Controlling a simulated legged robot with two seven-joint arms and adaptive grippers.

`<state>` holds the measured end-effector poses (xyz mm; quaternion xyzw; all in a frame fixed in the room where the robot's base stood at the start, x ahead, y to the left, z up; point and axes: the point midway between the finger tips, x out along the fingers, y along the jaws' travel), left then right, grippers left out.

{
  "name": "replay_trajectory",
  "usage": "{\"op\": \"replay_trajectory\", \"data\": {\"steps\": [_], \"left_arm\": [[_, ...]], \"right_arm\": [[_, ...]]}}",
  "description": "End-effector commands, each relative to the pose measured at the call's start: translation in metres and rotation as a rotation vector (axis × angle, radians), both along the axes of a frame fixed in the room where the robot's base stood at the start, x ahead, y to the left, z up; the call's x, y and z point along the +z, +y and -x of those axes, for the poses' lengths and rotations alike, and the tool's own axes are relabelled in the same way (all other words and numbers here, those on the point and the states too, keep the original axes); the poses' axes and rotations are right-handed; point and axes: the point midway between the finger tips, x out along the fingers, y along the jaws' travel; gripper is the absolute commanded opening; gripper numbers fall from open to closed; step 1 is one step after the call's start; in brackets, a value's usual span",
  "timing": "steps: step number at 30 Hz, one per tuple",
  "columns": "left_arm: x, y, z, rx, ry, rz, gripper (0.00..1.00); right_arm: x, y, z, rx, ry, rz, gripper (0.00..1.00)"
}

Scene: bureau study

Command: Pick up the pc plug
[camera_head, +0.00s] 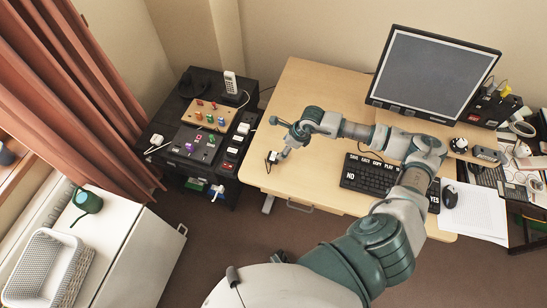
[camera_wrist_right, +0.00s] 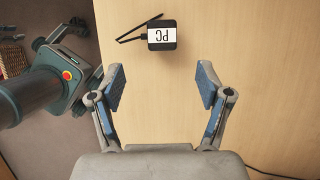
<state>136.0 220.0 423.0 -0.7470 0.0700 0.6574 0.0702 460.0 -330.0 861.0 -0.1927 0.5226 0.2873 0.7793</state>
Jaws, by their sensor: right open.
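The pc plug is a small black block with a white "PC" label and a thin black cord. It lies on the wooden desk and shows at the top middle of the right wrist view (camera_wrist_right: 162,37). In the head view it is a small dark and white thing (camera_head: 272,157) near the desk's left edge. My right gripper (camera_wrist_right: 160,85) is open and empty, its blue-padded fingers spread apart. The plug is beyond the fingertips, roughly centred between them, not touching. In the head view the right gripper (camera_head: 282,154) is small, just beside the plug. My left gripper does not show clearly.
A keyboard (camera_head: 370,175), monitor (camera_head: 432,72) and papers (camera_head: 472,212) lie to the right. The desk (camera_head: 305,90) around the plug is bare.

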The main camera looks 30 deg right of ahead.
Motion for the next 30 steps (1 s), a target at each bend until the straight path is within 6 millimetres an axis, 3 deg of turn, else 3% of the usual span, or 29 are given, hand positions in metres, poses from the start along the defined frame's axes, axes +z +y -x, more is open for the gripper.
{"op": "replay_trajectory", "data": {"steps": [6,14,21,30], "left_arm": [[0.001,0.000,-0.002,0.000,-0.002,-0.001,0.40],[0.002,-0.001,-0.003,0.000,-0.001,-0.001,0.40],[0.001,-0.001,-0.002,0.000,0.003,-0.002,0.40],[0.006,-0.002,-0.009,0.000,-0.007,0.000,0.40]], "right_arm": [[-0.044,0.013,-0.013,0.000,0.001,-0.004,0.77],[-0.065,0.017,-0.020,0.000,-0.001,-0.004,0.77],[-0.099,0.023,-0.033,0.000,0.000,-0.004,0.77],[-0.109,0.025,-0.036,0.000,-0.002,-0.004,0.77]]}}
